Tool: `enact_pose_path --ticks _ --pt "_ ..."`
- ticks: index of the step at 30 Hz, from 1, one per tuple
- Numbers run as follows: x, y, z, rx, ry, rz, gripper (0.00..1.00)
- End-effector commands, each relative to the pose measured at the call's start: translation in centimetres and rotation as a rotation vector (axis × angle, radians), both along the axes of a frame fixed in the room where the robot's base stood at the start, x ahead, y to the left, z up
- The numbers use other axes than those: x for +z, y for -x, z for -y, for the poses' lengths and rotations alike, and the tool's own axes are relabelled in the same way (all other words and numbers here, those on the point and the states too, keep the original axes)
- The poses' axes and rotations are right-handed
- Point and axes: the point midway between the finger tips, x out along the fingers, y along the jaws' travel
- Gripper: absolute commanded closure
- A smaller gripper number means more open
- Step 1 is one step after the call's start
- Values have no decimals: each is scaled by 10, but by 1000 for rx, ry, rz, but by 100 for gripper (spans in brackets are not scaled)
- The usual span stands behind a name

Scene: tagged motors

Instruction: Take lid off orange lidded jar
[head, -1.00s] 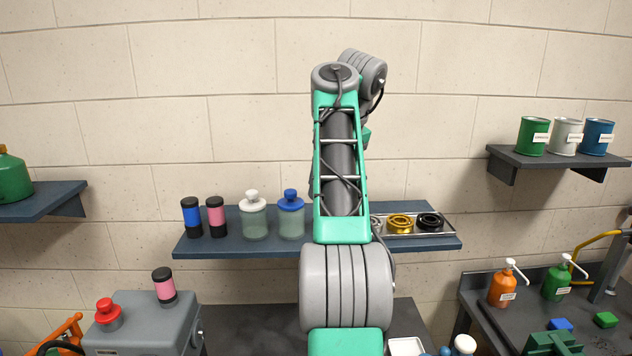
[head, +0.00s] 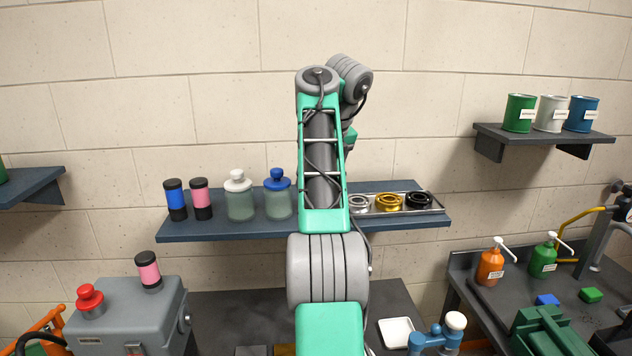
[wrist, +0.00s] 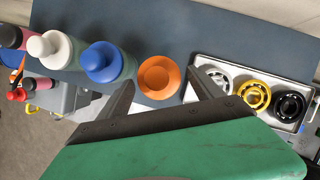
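The orange lidded jar (wrist: 160,77) shows in the wrist view from above as a round orange lid with a raised middle. It is on the blue-grey shelf, right of the blue-lidded jar. In the head view my arm hides it. My gripper (wrist: 161,80) is open, with one dark finger on each side of the orange lid in the picture. I cannot tell how far the fingertips are from the lid, and no contact shows. The jar's body is hidden under its lid.
Left of it on the shelf (head: 300,228) are a blue-lidded jar (head: 278,196), a white-lidded jar (head: 239,198) and pink (head: 201,198) and blue (head: 175,199) cylinders. On the right is a tray (head: 366,207) of silver, gold and black rings.

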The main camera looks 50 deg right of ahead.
Motion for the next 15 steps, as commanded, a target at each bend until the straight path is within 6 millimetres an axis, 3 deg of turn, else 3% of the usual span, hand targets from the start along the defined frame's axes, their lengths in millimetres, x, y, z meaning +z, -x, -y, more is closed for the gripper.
enact_pose_path --ticks 15 --pt "0 0 0 0 0 0 68"
